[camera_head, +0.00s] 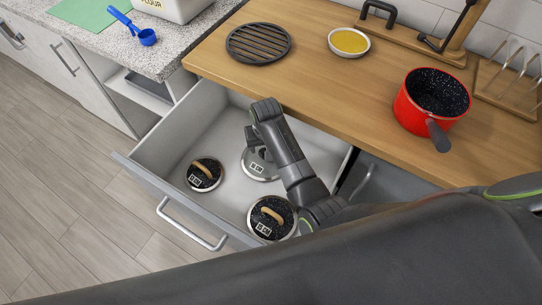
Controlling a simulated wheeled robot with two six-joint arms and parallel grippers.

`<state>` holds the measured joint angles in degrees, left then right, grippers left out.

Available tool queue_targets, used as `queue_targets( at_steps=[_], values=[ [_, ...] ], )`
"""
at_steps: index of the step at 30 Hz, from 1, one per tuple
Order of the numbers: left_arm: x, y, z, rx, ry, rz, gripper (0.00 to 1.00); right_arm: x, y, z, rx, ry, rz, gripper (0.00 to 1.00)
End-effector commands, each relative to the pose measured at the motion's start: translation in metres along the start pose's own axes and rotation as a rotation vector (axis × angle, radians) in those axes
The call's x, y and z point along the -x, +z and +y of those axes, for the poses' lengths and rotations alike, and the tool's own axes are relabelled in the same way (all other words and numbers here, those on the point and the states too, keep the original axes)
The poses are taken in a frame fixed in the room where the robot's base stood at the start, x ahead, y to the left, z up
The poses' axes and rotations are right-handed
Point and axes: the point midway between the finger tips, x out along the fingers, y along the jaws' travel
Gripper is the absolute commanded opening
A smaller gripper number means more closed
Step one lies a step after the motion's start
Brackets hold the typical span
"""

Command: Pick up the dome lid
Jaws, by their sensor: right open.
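An open drawer (158,158) holds three round lids. A grey lid (262,172) lies toward the back, partly hidden by my right arm and gripper. A black speckled lid with a tan handle (205,184) lies at the left. Another black speckled lid with a tan handle (266,212) lies near the drawer front. Each lid has a small label, too small to read, and I cannot tell from shape which is the dome lid. My right gripper (257,146) is open, pointing down over the grey lid. Whether it touches that lid's handle is unclear. My left gripper is not in view.
The wooden counter (310,84) overhangs the drawer's right side. On it are a red pot (413,112), a dark round trivet (258,44) and a yellow-filled dish (349,41). A granite counter (88,50) stands at the left. Floor left of the drawer is clear.

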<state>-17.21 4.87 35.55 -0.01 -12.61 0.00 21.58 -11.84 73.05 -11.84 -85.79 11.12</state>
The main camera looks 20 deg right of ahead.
Motion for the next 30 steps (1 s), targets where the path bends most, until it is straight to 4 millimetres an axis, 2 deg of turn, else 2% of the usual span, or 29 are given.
queue_targets(
  at_steps=[8, 18, 29, 30],
  values=[
    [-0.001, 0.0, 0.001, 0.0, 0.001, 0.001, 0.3, -0.015, 0.0, 0.001, 0.0, 0.001, -0.002, 0.59],
    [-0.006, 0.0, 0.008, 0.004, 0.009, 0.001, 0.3, -0.055, 0.0, 0.0, 0.0, -0.001, -0.001, 0.59],
    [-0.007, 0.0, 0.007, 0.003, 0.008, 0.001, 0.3, -0.06, 0.0, 0.0, -0.001, -0.001, 0.0, 0.59],
    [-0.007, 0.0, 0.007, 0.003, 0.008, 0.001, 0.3, -0.06, 0.0, 0.0, -0.001, -0.001, 0.0, 0.54]
  ],
)
